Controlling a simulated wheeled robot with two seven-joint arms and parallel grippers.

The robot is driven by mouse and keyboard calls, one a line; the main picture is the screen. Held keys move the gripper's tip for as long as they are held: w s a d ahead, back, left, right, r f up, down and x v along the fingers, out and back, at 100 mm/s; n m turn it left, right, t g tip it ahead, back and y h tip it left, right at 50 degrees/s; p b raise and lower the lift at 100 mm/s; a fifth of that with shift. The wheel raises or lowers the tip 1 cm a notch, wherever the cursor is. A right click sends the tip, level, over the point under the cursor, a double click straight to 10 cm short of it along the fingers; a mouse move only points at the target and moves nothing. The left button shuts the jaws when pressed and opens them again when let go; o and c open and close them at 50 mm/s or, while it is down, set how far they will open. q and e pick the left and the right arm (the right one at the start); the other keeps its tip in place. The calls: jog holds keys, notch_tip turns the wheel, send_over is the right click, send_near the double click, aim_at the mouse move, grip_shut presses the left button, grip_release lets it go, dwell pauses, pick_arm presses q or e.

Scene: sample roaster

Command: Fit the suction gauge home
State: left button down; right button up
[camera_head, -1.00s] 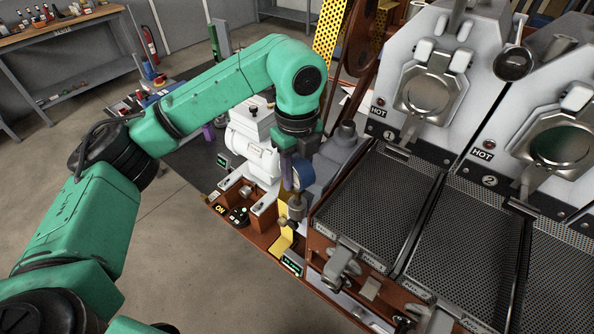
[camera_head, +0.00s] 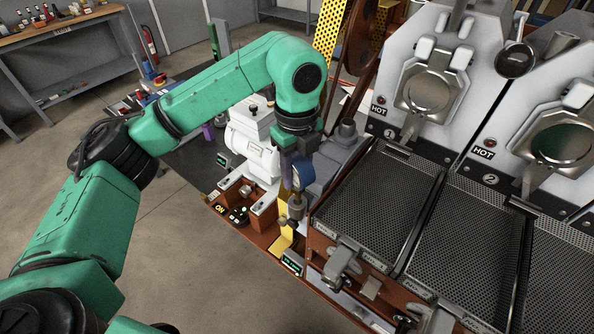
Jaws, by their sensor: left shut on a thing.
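The suction gauge (camera_head: 303,176) is a small round blue-rimmed dial at the centre of the head view, with part of its pale face showing. My left gripper (camera_head: 291,165) points down from above and is shut on it; the fingertips are partly hidden. Directly below the gauge is a metal fitting (camera_head: 296,207) on a pipe in front of a yellow upright. The gauge's lower end appears to meet this fitting, but I cannot tell how far it is seated. My right gripper is not in view.
Perforated cooling trays (camera_head: 380,210) lie to the right, below roaster fronts marked HOT. A white motor housing (camera_head: 252,150) and a switch panel (camera_head: 238,215) marked ON stand left of the gauge. Bare floor (camera_head: 170,260) lies at the lower left.

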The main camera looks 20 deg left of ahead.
aim_at(297, 183)
pick_arm(q)
jog(key=shift+f+b, duration=1.95)
jog(key=shift+f, duration=0.35)
jog(key=shift+c, duration=1.8)
grip_release()
jog(key=shift+s+a+r, duration=0.1)
jog(key=shift+s+r, duration=0.05)
jog(key=shift+r, duration=0.55)
notch_tip(297, 183, up, 13)
jog(key=shift+s+r+p, duration=0.1)
jog(key=shift+r+p, duration=0.1)
jog(key=shift+p, duration=0.15)
